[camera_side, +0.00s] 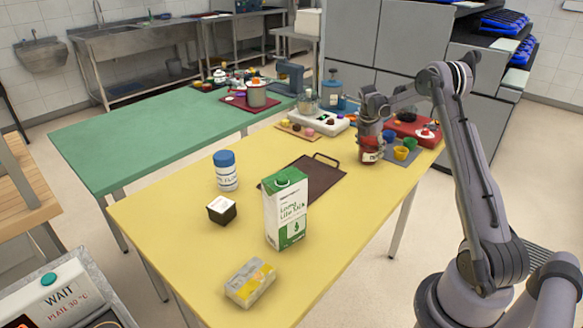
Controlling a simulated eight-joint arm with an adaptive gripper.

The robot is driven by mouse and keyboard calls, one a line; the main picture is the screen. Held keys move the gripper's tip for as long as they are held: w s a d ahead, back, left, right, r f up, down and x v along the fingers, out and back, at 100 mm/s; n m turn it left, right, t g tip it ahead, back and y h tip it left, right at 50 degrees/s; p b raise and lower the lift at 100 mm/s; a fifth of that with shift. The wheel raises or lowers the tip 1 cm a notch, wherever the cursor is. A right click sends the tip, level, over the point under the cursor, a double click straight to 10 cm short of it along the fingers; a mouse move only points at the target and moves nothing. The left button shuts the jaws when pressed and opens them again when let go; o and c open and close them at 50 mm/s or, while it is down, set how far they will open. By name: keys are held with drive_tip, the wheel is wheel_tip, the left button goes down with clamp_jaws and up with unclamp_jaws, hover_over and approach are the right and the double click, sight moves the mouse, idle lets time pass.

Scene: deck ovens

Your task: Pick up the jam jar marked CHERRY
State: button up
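A jar with dark red contents and a pale label (369,156) stands near the far right part of the yellow table, and the print on its label is too small to read. My gripper (370,138) points down over this jar, and its fingers cover the jar's upper part. Whether the fingers press on the jar or only surround it cannot be told. The jar's base appears at table level.
Blue and yellow cups (401,153) and a red tray (417,130) stand close right of the jar. A dark tray (322,184) lies to its left. A carton (286,210), blue-lidded tub (225,172), dark box (221,210) and yellow-grey pack (250,283) stand nearer.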

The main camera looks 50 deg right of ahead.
drive_tip(key=shift+c, duration=1.4)
drive_tip(key=shift+r, duration=0.1)
drive_tip(key=shift+r, duration=0.2)
drive_tip(key=r, duration=0.4)
drive_tip(key=shift+s+d, duration=0.1)
drive_tip(key=shift+s, duration=0.1)
drive_tip(key=s+d+r, duration=0.2)
drive_tip(key=s+r, duration=0.4)
drive_tip(key=s, duration=0.5)
drive_tip(key=shift+d+r, duration=0.25)
drive_tip(key=shift+w+a, duration=0.1)
